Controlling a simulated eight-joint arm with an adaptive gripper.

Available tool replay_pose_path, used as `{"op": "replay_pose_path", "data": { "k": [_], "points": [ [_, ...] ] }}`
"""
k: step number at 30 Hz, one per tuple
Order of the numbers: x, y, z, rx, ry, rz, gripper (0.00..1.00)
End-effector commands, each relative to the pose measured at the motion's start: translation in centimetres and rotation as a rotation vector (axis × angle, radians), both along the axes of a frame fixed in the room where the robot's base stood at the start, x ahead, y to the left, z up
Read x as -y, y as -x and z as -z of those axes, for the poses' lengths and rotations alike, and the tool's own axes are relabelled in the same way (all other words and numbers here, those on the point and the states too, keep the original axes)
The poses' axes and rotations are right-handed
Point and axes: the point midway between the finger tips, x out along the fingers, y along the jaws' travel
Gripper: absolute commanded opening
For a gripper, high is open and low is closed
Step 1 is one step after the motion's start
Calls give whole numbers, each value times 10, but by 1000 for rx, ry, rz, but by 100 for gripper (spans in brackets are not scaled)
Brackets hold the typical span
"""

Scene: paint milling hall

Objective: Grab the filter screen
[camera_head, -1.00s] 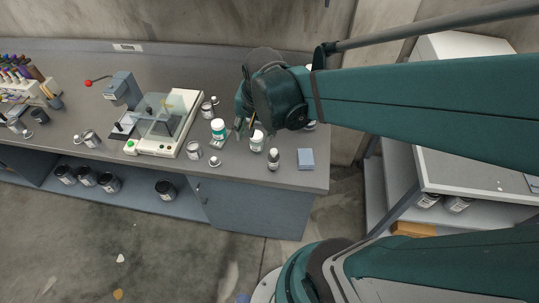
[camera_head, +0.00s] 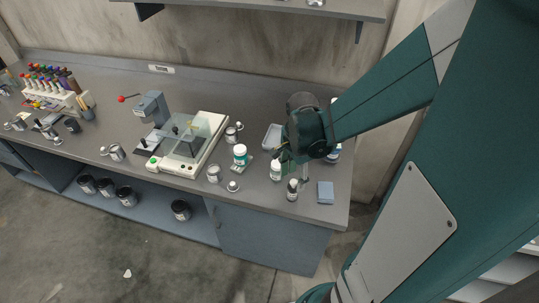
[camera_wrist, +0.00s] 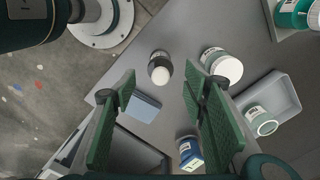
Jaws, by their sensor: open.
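I cannot make out anything that is surely the filter screen; the gripper and arm hide part of the bench's right end. My gripper (camera_head: 286,157) hangs low over that end, close to a white-lidded jar. In the wrist view my gripper (camera_wrist: 160,78) has its two green fingers wide apart with nothing held between them. A flat blue-grey pad (camera_wrist: 142,106) lies beyond the gap, near the left finger; it is also at the bench front in the head view (camera_head: 325,192). A dark bottle with a white cap (camera_wrist: 159,67) stands above the gap.
A white-lidded jar (camera_wrist: 222,64) stands by the right finger. A grey tray (camera_wrist: 284,88) holds a greenish jar (camera_wrist: 262,121). A blue labelled container (camera_wrist: 190,152) is at the bottom. A balance with a clear shield (camera_head: 190,140) stands left. A shelf (camera_head: 270,9) hangs above.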

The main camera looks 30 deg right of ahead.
Motion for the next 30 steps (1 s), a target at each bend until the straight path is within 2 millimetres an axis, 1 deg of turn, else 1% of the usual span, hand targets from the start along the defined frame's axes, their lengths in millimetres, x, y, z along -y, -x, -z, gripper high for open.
{"op": "replay_pose_path", "data": {
  "k": [14,24,30],
  "points": [
    [1,0,3,-3,-1,9,44],
    [1,0,22,-3,-1,8,44],
    [1,0,27,-3,-1,8,44]
  ]
}}
